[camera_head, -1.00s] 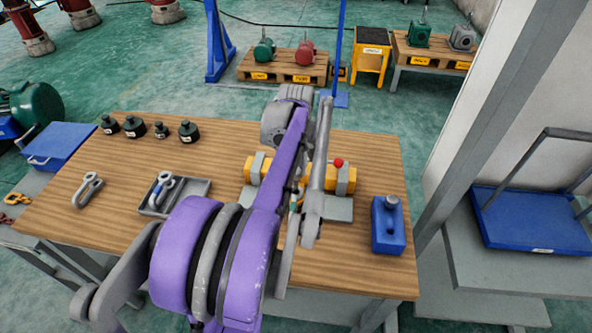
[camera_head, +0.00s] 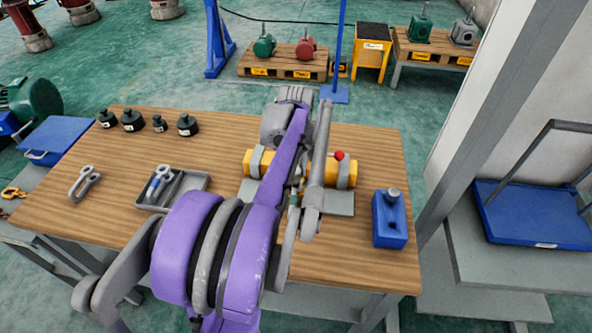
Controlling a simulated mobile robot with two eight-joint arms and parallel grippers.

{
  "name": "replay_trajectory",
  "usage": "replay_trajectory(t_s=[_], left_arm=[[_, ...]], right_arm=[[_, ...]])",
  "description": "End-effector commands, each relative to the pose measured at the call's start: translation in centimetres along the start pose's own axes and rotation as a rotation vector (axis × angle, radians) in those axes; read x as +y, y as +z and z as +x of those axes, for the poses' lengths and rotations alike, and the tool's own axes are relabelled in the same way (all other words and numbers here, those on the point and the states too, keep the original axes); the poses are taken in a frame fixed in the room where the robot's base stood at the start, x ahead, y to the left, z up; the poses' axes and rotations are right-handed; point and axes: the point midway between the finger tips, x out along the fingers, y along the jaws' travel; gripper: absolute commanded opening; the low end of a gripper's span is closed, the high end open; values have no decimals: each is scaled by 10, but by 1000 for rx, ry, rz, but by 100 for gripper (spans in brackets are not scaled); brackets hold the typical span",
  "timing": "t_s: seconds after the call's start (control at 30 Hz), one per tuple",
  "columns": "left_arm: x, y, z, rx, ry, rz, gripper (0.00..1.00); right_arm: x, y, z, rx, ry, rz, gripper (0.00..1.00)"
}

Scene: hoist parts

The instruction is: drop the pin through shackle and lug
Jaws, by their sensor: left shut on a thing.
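My left arm reaches over the wooden table from below, and its purple and grey links cover much of the work spot. My left gripper (camera_head: 293,207) is near the yellow hoist body (camera_head: 259,163), at the front of its grey base plate (camera_head: 340,204). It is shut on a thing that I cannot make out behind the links. A grey shackle (camera_head: 84,183) lies on the table at the left. Another shackle-like part (camera_head: 159,180) lies in a grey tray (camera_head: 197,187). I cannot make out the pin or the lug. My right gripper is not in view.
A blue block (camera_head: 389,223) with a grey round top stands at the right table edge. Several black weights (camera_head: 132,121) stand at the back left. A red knob (camera_head: 339,155) sits on the hoist body. A grey post (camera_head: 480,130) rises right of the table.

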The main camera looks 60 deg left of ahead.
Motion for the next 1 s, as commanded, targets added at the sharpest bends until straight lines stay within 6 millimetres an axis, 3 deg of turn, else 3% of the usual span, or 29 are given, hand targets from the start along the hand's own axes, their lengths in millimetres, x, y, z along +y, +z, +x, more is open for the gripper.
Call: replay_trajectory(t_s=[0.7,0.73,0.9,1.0], left_arm=[[0,0,14,0,0,0,0],[0,0,14,0,0,0,43],[0,0,14,0,0,0,74],[0,0,14,0,0,0,75]], right_arm=[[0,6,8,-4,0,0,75],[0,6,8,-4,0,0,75],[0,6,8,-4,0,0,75],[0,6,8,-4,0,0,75]])
